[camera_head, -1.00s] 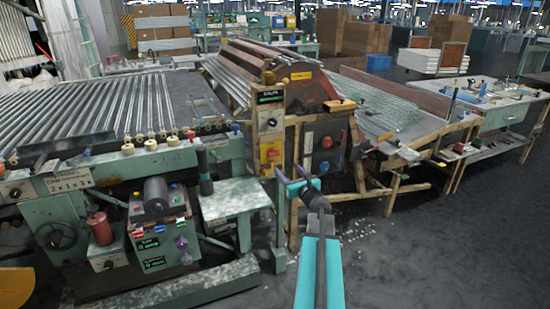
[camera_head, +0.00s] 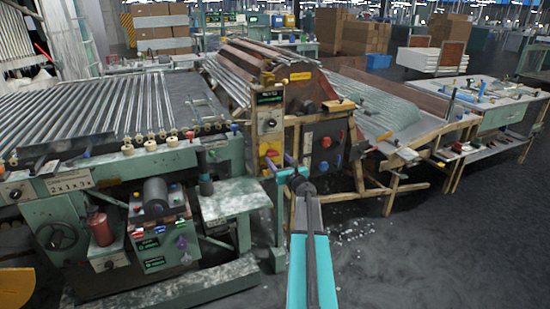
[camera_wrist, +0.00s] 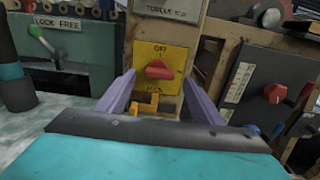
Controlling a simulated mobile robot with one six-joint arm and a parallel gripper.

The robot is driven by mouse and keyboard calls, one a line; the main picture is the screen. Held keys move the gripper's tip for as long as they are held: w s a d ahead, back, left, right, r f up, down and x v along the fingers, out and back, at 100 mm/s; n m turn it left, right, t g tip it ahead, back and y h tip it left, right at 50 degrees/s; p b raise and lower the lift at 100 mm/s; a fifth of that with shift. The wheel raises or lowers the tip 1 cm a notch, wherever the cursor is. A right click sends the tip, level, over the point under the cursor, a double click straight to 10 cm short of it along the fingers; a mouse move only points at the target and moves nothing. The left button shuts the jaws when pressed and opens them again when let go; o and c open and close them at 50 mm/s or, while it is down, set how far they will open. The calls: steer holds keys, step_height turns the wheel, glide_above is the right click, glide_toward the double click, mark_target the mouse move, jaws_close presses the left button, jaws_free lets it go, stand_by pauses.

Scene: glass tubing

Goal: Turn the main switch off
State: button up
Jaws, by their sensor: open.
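The main switch is a red rotary knob (camera_wrist: 160,69) on a yellow plate (camera_wrist: 174,53) marked OFF above the knob. The knob's handle lies roughly sideways, not pointing up at OFF. In the head view the knob (camera_head: 272,153) shows low on the front of a narrow beige post. My gripper (camera_wrist: 160,80) is open, with one purple finger on each side of the knob in the wrist picture. I cannot tell whether the fingertips reach the knob. In the head view my gripper (camera_head: 291,163) is just right of the yellow plate.
A dark box with another red knob (camera_wrist: 275,92) stands to the right of the post. A green machine with a LOCK FREE label (camera_wrist: 56,22) is at left. Wooden legs and frames (camera_head: 390,192) stand at right; open floor (camera_head: 440,250) lies in front.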

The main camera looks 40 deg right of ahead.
mark_target(274, 156)
steer(key=shift+x, duration=1.75)
steer(key=shift+w, duration=0.1)
steer(key=c, duration=1)
